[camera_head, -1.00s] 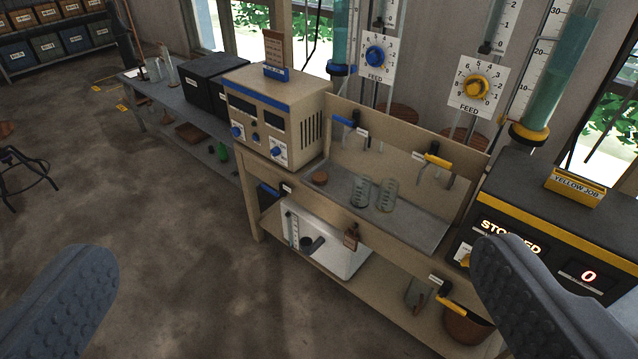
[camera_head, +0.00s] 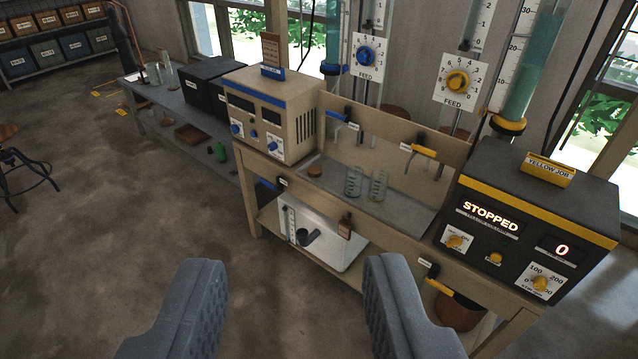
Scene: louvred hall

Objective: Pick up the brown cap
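A small round brown cap (camera_head: 315,171) lies on the grey top of the bench, left of two clear glass beakers and just right of the beige control box. My gripper (camera_head: 291,275) is in the foreground, low in the picture. Its two grey padded fingers stand well apart with nothing between them. The cap is beyond the fingertips, higher in the picture, and nothing touches it.
Two glass beakers (camera_head: 377,186) stand close to the cap. The beige control box (camera_head: 282,120) is on its left, and a black box reading "STOPPED" (camera_head: 525,220) is on the right. Blue and yellow taps reach over the bench.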

